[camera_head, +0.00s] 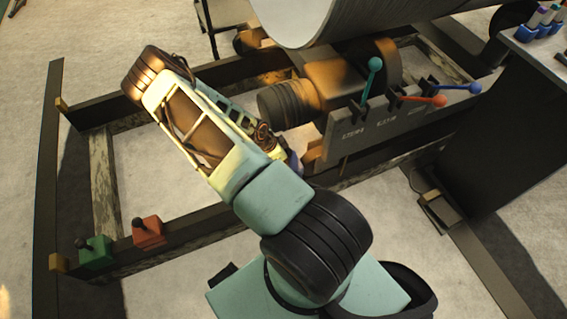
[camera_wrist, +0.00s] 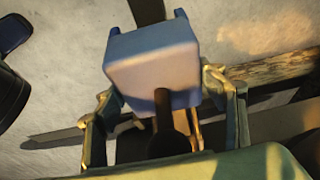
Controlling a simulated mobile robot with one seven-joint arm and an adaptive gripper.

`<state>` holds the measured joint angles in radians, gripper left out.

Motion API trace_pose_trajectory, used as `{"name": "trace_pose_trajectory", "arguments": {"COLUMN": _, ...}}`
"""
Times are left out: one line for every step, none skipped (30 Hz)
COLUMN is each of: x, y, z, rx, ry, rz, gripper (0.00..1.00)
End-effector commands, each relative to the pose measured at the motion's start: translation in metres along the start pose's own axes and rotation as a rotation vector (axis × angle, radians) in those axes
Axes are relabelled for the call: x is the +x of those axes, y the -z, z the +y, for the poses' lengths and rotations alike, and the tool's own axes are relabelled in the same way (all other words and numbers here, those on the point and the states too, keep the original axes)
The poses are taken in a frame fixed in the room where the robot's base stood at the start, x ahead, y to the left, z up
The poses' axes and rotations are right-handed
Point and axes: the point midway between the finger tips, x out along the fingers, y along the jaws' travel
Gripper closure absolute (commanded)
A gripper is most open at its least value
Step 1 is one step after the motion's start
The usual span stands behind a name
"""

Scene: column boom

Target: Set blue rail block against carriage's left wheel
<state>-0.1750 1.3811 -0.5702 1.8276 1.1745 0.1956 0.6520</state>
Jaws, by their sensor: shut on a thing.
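The blue rail block (camera_wrist: 152,62) has a dark knobbed handle that points toward the wrist camera. My gripper (camera_wrist: 163,108) is shut on it, with fingers on both sides of the handle, close to the block. I cannot tell whether they press the handle or the body. In the head view a small blue part of the block (camera_head: 295,162) shows past my arm, in front of the orange-brown machinery (camera_head: 345,75); my gripper is mostly hidden there. I cannot clearly make out the carriage's left wheel or whether the block touches anything.
A green block (camera_head: 95,252) and a red block (camera_head: 148,232), each with a dark knob, sit on the near left rail. Teal, red and blue levers (camera_head: 438,100) rise from a grey panel (camera_head: 385,120). A dark cabinet (camera_head: 510,130) stands at right. Pale floor is clear inside the frame.

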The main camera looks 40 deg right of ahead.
Motion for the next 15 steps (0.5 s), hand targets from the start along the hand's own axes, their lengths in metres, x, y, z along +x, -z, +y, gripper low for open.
{"name": "trace_pose_trajectory", "arguments": {"x": 0.001, "y": 0.001, "z": -0.001, "rx": 0.002, "ry": 0.002, "rz": 0.002, "gripper": 0.93}}
{"name": "trace_pose_trajectory", "arguments": {"x": 0.002, "y": 0.001, "z": -0.001, "rx": 0.002, "ry": 0.002, "rz": 0.002, "gripper": 0.93}}
{"name": "trace_pose_trajectory", "arguments": {"x": 0.003, "y": 0.001, "z": -0.001, "rx": 0.002, "ry": 0.001, "rz": 0.002, "gripper": 0.93}}
{"name": "trace_pose_trajectory", "arguments": {"x": 0.004, "y": 0.0, "z": -0.001, "rx": 0.002, "ry": 0.001, "rz": 0.002, "gripper": 0.93}}
{"name": "trace_pose_trajectory", "arguments": {"x": 0.005, "y": 0.0, "z": -0.001, "rx": 0.002, "ry": 0.001, "rz": 0.002, "gripper": 0.93}}
{"name": "trace_pose_trajectory", "arguments": {"x": 0.007, "y": -0.001, "z": -0.001, "rx": 0.002, "ry": 0.001, "rz": 0.002, "gripper": 0.93}}
{"name": "trace_pose_trajectory", "arguments": {"x": 0.009, "y": -0.002, "z": -0.001, "rx": 0.002, "ry": 0.002, "rz": 0.003, "gripper": 0.93}}
{"name": "trace_pose_trajectory", "arguments": {"x": 0.011, "y": -0.003, "z": -0.001, "rx": 0.002, "ry": 0.001, "rz": 0.003, "gripper": 0.93}}
{"name": "trace_pose_trajectory", "arguments": {"x": 0.014, "y": -0.004, "z": -0.001, "rx": 0.002, "ry": 0.002, "rz": 0.003, "gripper": 0.93}}
{"name": "trace_pose_trajectory", "arguments": {"x": 0.016, "y": -0.005, "z": -0.001, "rx": 0.002, "ry": 0.001, "rz": 0.003, "gripper": 0.93}}
{"name": "trace_pose_trajectory", "arguments": {"x": 0.018, "y": -0.006, "z": -0.001, "rx": 0.002, "ry": 0.001, "rz": 0.003, "gripper": 0.93}}
{"name": "trace_pose_trajectory", "arguments": {"x": 0.021, "y": -0.007, "z": -0.001, "rx": 0.002, "ry": 0.001, "rz": 0.003, "gripper": 0.93}}
{"name": "trace_pose_trajectory", "arguments": {"x": 0.024, "y": -0.008, "z": 0.0, "rx": 0.002, "ry": 0.001, "rz": 0.003, "gripper": 0.93}}
{"name": "trace_pose_trajectory", "arguments": {"x": 0.026, "y": -0.009, "z": 0.0, "rx": 0.002, "ry": 0.001, "rz": 0.003, "gripper": 0.93}}
{"name": "trace_pose_trajectory", "arguments": {"x": 0.029, "y": -0.01, "z": 0.0, "rx": 0.002, "ry": 0.001, "rz": 0.003, "gripper": 0.93}}
